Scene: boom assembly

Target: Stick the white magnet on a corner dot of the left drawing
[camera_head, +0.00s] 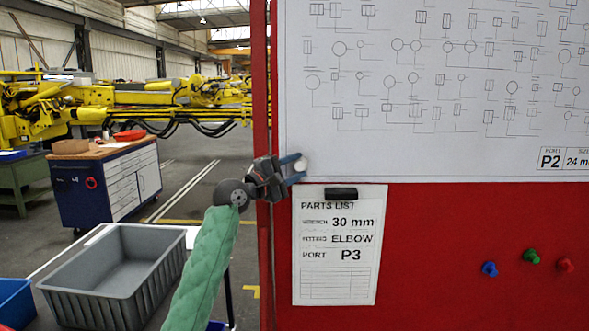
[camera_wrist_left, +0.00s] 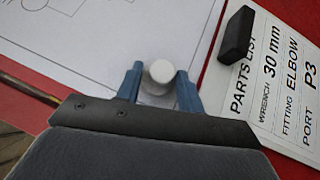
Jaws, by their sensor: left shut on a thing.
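The white magnet (camera_wrist_left: 161,74) is between the blue fingertips of my left gripper (camera_wrist_left: 160,88), which is shut on it. In the head view the magnet (camera_head: 300,164) shows at the tips of my left gripper (camera_head: 294,168), over the lower left corner area of the drawing (camera_head: 420,150). The drawing is a large white sheet with line symbols on a red board. It also fills the upper left of the wrist view (camera_wrist_left: 100,40). I cannot tell whether the magnet touches the sheet. The corner dot is not visible. My right gripper is not in view.
A parts list sheet (camera_head: 335,270) hangs below the drawing under a black magnet (camera_head: 341,194). Blue (camera_head: 489,268), green (camera_head: 531,256) and red (camera_head: 565,264) magnets sit on the red board (camera_head: 440,240). A grey bin (camera_head: 75,285) stands at lower left.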

